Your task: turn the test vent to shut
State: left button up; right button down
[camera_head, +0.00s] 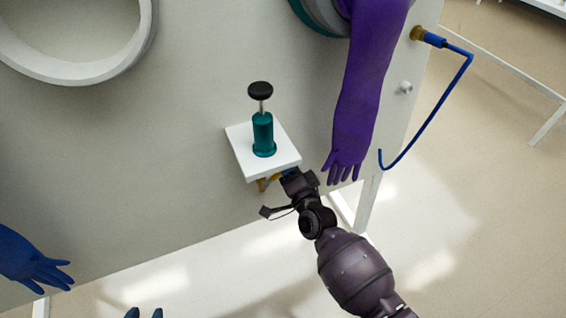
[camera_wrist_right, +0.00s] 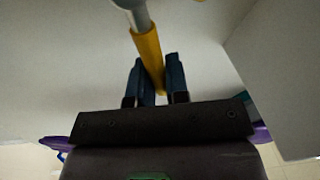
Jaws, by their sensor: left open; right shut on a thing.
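The yellow handle (camera_wrist_right: 147,48), which appears to be the test vent's, hangs from a grey stem (camera_wrist_right: 138,14) in the right wrist view. My right gripper (camera_wrist_right: 160,72) is shut on its lower part, with a dark blue finger on each side. In the head view only a bit of yellow (camera_head: 262,184) shows below the white shelf, and the shelf hides most of the vent and the right fingertips. My left gripper (camera_head: 144,313) shows only as two blue fingertips at the bottom edge, apart and empty, away from the vent. The lever's full angle cannot be told.
A white shelf (camera_head: 241,157) with a teal cylinder and black knob (camera_head: 262,120) sits just above the right gripper. A purple glove (camera_head: 365,85) hangs close on the right, and a blue glove (camera_head: 30,262) at lower left. A blue hose (camera_head: 451,95) loops at the right.

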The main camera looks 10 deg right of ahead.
jog(key=f+m, duration=0.1)
jog(key=m, duration=0.1)
jog(key=f+m+h+b, duration=0.1)
jog(key=m, duration=0.1)
jog(key=d+f+m+h+b, duration=0.1)
jog(key=m, duration=0.1)
jog(key=shift+s+f+m, duration=0.1)
jog(key=shift+f+m, duration=0.3)
jog(key=c, duration=1.1)
grip_release()
jog(key=shift+s, duration=0.1)
jog(key=v, duration=1)
jog(key=shift+s+p, duration=0.3)
jog(key=shift+p, duration=0.05)
